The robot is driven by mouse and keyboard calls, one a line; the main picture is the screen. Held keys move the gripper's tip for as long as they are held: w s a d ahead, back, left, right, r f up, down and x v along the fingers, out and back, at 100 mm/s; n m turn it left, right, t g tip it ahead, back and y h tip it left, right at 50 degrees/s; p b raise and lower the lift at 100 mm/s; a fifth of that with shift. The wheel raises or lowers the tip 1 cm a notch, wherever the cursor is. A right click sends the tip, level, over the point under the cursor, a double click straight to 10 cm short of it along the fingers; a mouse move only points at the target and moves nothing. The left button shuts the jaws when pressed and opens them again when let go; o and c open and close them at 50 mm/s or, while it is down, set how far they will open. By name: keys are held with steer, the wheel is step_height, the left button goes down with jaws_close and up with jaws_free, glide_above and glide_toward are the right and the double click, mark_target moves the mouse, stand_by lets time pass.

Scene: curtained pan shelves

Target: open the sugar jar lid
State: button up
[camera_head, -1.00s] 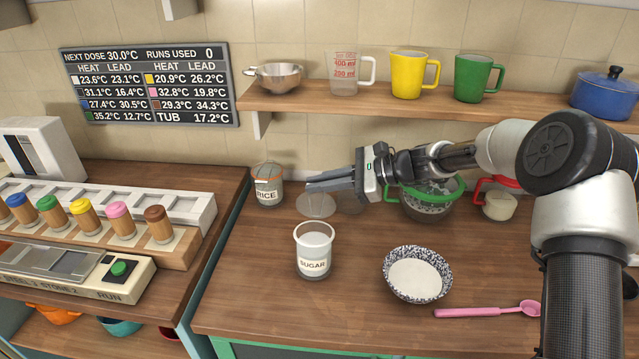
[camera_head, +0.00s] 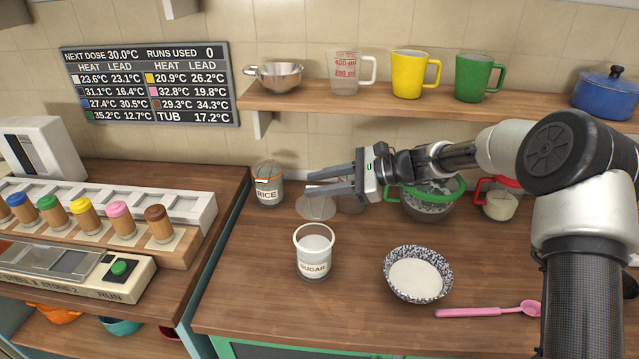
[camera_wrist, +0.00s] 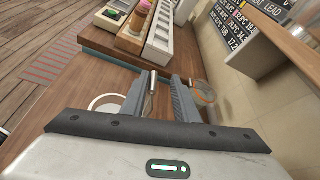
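The sugar jar (camera_head: 314,262) stands upright on the wooden counter, clear with a white rim and a SUGAR label. Its mouth looks uncovered, with white contents showing. In the wrist view its white rim (camera_wrist: 103,101) is left of the fingers. My gripper (camera_head: 311,183) is above and behind the jar, near the disc, pointing left. The wrist view also shows the spread fingers (camera_wrist: 166,76).
The rice jar (camera_head: 268,190) stands left of my fingertips. A speckled bowl (camera_head: 418,285) of white contents and a pink spoon (camera_head: 490,311) are at the front right. A green-rimmed bowl (camera_head: 433,205) sits behind my wrist. The shelf (camera_head: 330,103) is above.

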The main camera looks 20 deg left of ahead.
steer(key=shift+d, duration=0.1)
steer(key=b+v, duration=0.1)
steer(key=v, duration=1.6)
steer(key=shift+b, duration=0.35)
steer(key=shift+w+d+r, duration=0.1)
steer(key=shift+d, duration=0.05)
